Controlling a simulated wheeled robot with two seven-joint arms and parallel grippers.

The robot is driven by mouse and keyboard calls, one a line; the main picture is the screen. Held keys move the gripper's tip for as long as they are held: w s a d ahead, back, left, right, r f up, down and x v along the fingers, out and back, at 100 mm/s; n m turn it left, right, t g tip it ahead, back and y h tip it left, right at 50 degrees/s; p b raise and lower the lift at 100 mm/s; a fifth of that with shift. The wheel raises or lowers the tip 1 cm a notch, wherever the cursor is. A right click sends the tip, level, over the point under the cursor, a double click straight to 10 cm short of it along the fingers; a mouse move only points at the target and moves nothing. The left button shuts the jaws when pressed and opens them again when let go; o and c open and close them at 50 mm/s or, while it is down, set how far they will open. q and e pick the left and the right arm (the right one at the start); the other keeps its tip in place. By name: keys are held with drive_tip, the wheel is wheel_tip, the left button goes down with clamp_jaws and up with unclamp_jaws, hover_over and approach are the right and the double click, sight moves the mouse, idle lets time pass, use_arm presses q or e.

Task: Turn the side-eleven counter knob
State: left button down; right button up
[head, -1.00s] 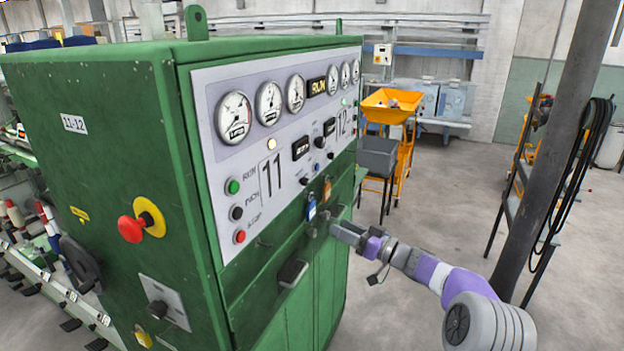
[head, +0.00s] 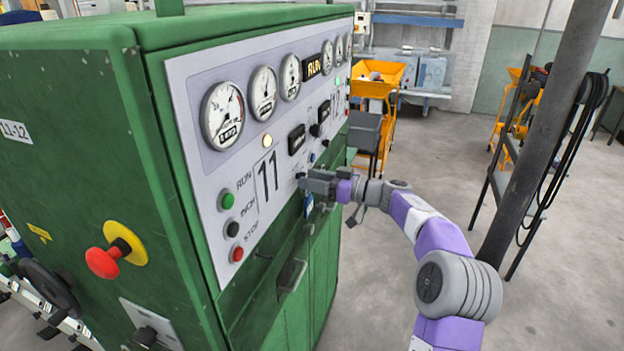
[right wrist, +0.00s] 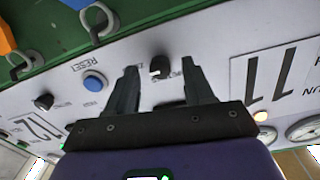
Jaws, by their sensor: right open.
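The side-eleven counter knob (right wrist: 159,66) is small and black on the pale panel, between a blue RESET button (right wrist: 94,81) and the large number 11 in the right wrist view. My right gripper (right wrist: 159,72) is open, with one finger on each side of the knob in that picture. I cannot tell whether the fingers touch it. In the head view my right gripper (head: 305,181) is at the panel just right of the 11, and its fingers largely hide the knob. My left gripper is not in view.
A second black knob (right wrist: 43,102) sits beyond the blue button, by the 12. Green, black and red (head: 237,253) buttons are left of the 11. Key tags hang from hooks below the panel. A red emergency button (head: 103,262) is on the cabinet's side. A pillar (head: 540,150) stands right.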

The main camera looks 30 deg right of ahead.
drive_tip(key=shift+a+r, duration=0.1)
drive_tip(key=shift+w, duration=0.2)
drive_tip(key=shift+c, duration=0.4)
clamp_jaws()
drive_tip(key=shift+n, duration=0.3)
drive_tip(key=n+y+b, duration=0.1)
drive_tip(key=n+b, duration=0.3)
drive_tip(key=n, duration=1.3)
drive_tip(key=shift+n, duration=0.4)
